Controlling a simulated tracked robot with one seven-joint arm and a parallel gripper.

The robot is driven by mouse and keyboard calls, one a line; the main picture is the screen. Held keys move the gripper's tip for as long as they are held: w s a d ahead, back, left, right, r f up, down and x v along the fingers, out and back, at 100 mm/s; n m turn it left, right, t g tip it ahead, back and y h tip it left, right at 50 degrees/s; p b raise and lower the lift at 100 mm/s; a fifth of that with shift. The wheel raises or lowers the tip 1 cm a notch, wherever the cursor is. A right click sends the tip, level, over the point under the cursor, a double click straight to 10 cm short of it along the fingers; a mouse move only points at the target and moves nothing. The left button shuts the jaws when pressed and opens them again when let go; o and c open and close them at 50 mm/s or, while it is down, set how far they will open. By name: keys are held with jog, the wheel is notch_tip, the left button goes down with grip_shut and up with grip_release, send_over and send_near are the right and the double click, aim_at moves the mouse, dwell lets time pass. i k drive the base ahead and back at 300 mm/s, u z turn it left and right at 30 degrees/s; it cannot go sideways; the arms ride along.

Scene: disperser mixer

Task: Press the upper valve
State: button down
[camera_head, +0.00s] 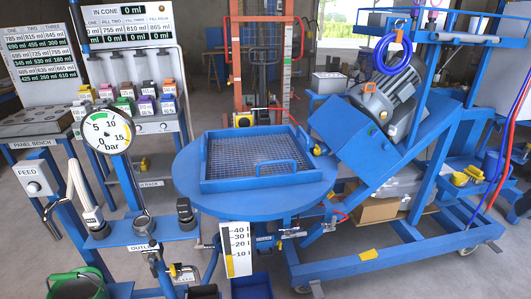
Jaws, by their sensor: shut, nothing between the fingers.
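My gripper is not clearly seen in the head view. At the lower left a blue stand carries a round pressure gauge (107,132) and an outlet pipe with a dark fitting (142,221). A smaller valve-like fitting with a lever (155,264) sits lower, under the OUTLET label. A red lever (268,108) shows behind the round blue table, and another red lever (341,216) shows below its right side. I cannot tell which of these is the upper valve. Nothing is seen touching these fittings.
A round blue table (250,201) holds a mesh tray (206,165). A motor (390,98) is mounted on a tilted blue frame at right. A FEED box (36,183), a pale bent part (83,190) and a green bucket (76,284) stand at left. Grey floor shows at lower right.

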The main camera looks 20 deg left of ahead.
aim_at(289, 232)
jog(key=z, duration=1.3)
jog(key=k, duration=1)
jog(key=u, duration=1.15)
jog(key=i, duration=0.4)
jog(key=u, duration=0.2)
